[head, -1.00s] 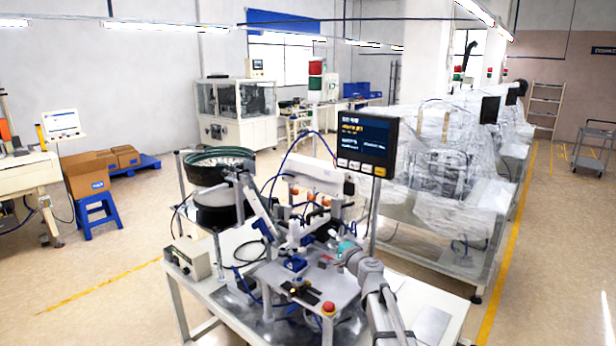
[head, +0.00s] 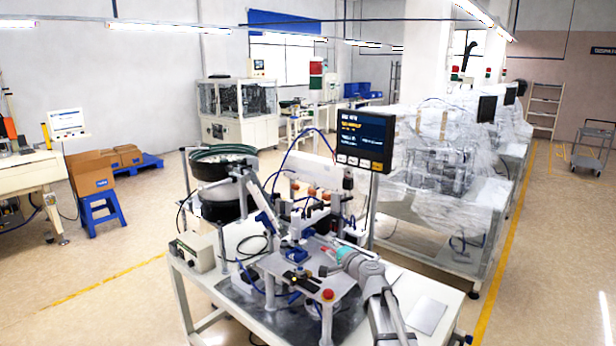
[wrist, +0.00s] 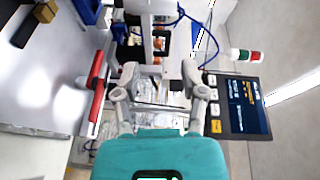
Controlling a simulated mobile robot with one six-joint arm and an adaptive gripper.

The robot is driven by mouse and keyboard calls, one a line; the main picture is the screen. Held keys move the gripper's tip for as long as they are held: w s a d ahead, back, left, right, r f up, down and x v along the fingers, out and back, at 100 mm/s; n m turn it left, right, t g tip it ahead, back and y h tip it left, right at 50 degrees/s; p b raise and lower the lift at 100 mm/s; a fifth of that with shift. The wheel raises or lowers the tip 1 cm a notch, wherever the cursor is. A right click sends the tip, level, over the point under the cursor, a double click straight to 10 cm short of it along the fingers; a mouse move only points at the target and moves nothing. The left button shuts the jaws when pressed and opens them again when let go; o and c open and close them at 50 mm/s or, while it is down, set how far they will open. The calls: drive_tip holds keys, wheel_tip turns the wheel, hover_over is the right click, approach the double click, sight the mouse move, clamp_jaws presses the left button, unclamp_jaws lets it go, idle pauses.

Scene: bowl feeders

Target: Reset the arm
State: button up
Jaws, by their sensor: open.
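My gripper (head: 329,250) is at the end of my grey arm, above the machine table and near the feeder's small plate. Its teal body shows in both views. In the wrist view my gripper (wrist: 161,82) has its two grey fingers spread apart, with nothing between them. Beyond the fingers are white and metal machine parts. In the head view the fingers are small and hard to make out against the machine.
The bowl feeder (head: 222,165) stands left on the table. The monitor (head: 364,137) stands behind my arm; it also appears at the right of the wrist view (wrist: 243,106). A red bar (wrist: 94,92) lies left of the fingers. A red button (head: 328,294) sits on the plate's front.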

drive_tip(key=s+f+n+g+h, duration=0.2)
drive_tip(key=s+f+n+g, duration=0.85)
drive_tip(key=s, duration=0.55)
drive_tip(key=s+d+f+g+h, duration=0.2)
drive_tip(key=s+d+f+h, duration=0.1)
drive_tip(key=s+d, duration=0.2)
drive_tip(key=s+d+f+g+h, duration=0.2)
drive_tip(key=s+d+f+h, duration=0.2)
drive_tip(key=s, duration=0.5)
drive_tip(key=shift+s+d, duration=0.15)
drive_tip(key=shift+d, duration=0.35)
